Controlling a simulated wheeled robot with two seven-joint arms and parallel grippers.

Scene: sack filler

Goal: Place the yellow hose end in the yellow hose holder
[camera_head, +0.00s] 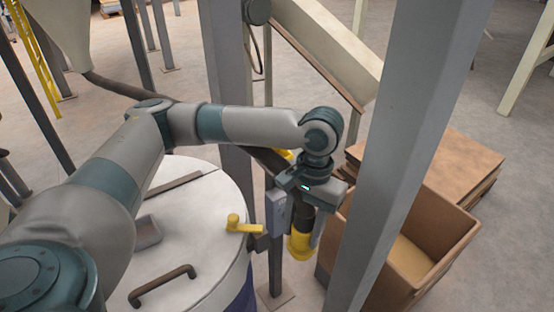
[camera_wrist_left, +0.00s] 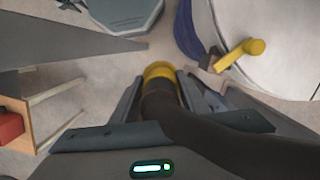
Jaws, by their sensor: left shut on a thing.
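My left gripper (camera_head: 303,212) is shut on a dark hose (camera_wrist_left: 210,135), just above its yellow hose end (camera_head: 299,245). The yellow end points down and hangs in the air beside the grey post, right of the white-lidded drum. In the left wrist view the yellow end (camera_wrist_left: 159,70) shows just past the fingertips of the left gripper (camera_wrist_left: 160,95). A yellow lever-like piece (camera_head: 239,224) stands at the drum's right edge; I cannot tell whether it is the holder. Another bit of yellow (camera_head: 285,155) is mostly hidden behind my arm. My right gripper is not in view.
The white-lidded drum (camera_head: 190,252) has a dark handle. A thick grey post (camera_head: 405,130) rises just right of the gripper. Behind it stands an open brown box (camera_head: 438,222) beside stacked brown boards (camera_head: 455,160). A sloped chute (camera_head: 325,45) is at the back.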

